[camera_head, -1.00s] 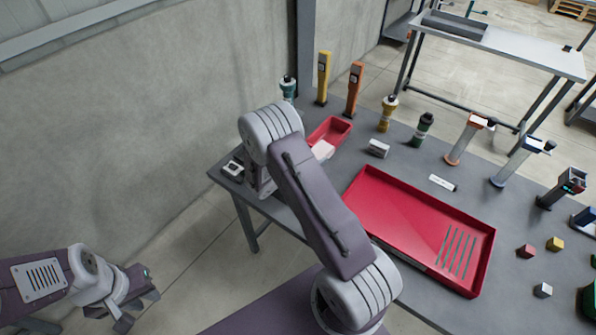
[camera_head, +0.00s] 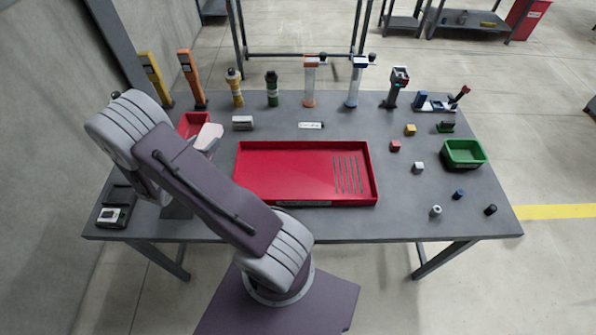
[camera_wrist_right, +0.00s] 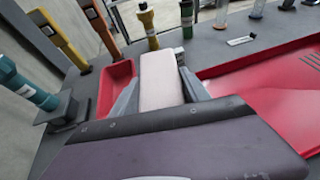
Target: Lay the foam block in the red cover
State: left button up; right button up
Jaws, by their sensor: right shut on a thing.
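The foam block (camera_head: 208,136) is a pale pinkish-white slab. My right gripper (camera_wrist_right: 158,90) is shut on it, with one grey finger along each side; in the right wrist view the block (camera_wrist_right: 162,78) points away from the wrist. In the head view it overlaps the right part of a small red bin and seems raised above the table. The red cover (camera_head: 262,172) is a large shallow red tray with slots at its right end, lying at the table's middle, right of the block. It also shows in the right wrist view (camera_wrist_right: 265,88). My left gripper is out of view.
The small red bin (camera_head: 190,124) stands behind the block. Yellow and orange tools (camera_head: 192,80), bottles and stands line the back edge. A grey-white block (camera_head: 242,123) and a white label piece (camera_head: 311,125) lie behind the cover. Small cubes and a green bin (camera_head: 464,152) are at right.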

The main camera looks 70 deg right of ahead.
jog(key=s+d+m+g+p, duration=0.2)
jog(key=s+d+g, duration=0.1)
jog(key=s, duration=0.8)
jog(key=s+d+m+g+p, duration=0.2)
jog(key=s+d+m+g, duration=0.1)
jog(key=s, duration=0.8)
jog(key=s+d+m+g+p, duration=0.2)
jog(key=s+d, duration=0.1)
jog(key=s, duration=0.8)
jog(key=b, duration=1)
send_over(286, 167)
jog(key=shift+y, duration=0.3)
notch_tip(286, 167, down, 7)
jog(key=shift+f, duration=0.1)
notch_tip(286, 167, down, 4)
jog(key=shift+a+r+b, duration=0.1)
jog(key=shift+r+b, duration=0.1)
jog(key=shift+b, duration=0.15)
jog(key=shift+f, duration=0.25)
